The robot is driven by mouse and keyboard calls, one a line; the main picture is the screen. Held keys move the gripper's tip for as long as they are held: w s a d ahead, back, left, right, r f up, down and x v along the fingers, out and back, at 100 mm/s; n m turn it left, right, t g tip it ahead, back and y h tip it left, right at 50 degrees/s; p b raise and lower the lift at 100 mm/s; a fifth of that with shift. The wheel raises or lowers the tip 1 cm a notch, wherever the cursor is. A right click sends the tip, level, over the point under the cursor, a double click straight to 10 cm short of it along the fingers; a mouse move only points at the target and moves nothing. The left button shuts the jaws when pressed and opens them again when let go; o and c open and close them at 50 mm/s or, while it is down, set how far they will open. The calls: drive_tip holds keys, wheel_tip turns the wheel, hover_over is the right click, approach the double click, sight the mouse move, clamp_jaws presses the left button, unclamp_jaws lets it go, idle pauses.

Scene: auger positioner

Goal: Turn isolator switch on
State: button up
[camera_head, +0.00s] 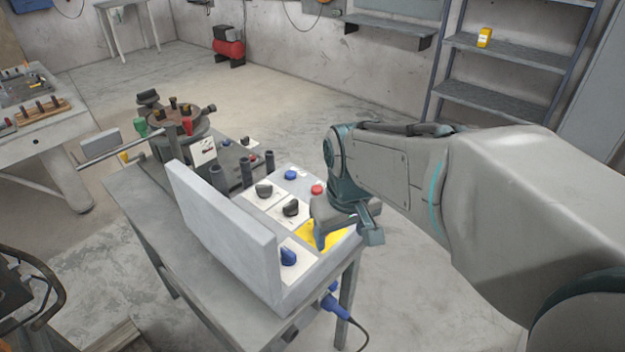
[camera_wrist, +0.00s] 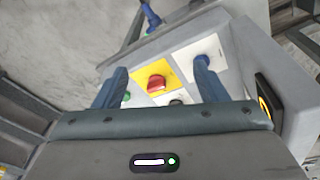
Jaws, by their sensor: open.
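The isolator switch appears to be the red rotary knob (camera_wrist: 156,84) on a yellow plate (camera_wrist: 145,72) in the wrist view. In the head view the yellow plate (camera_head: 333,239) shows at the right side of the grey control box, and my gripper hides its knob. My gripper (camera_head: 346,238) is open above the plate, pointing down. In the wrist view my gripper (camera_wrist: 161,68) has one blue-grey finger on each side of the red knob, with nothing held. I cannot tell how far the fingertips are above the knob.
A blue knob (camera_head: 289,257) on a white plate, black knobs (camera_head: 291,208), a blue button (camera_head: 291,175) and a red button (camera_head: 317,189) are close by. An upright grey panel (camera_head: 225,238) rises along the box's left side. A blue plug with cable (camera_head: 335,305) sticks out in front.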

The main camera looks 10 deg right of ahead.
drive_tip(key=w+r+n+g+p, duration=0.2)
drive_tip(key=w+n+p, duration=0.3)
drive_tip(key=w, duration=1)
wheel_tip(320, 180, down, 14)
drive_tip(key=shift+s+f+p, duration=0.1)
drive_tip(key=shift+p, duration=0.85)
drive_tip(key=c, duration=1)
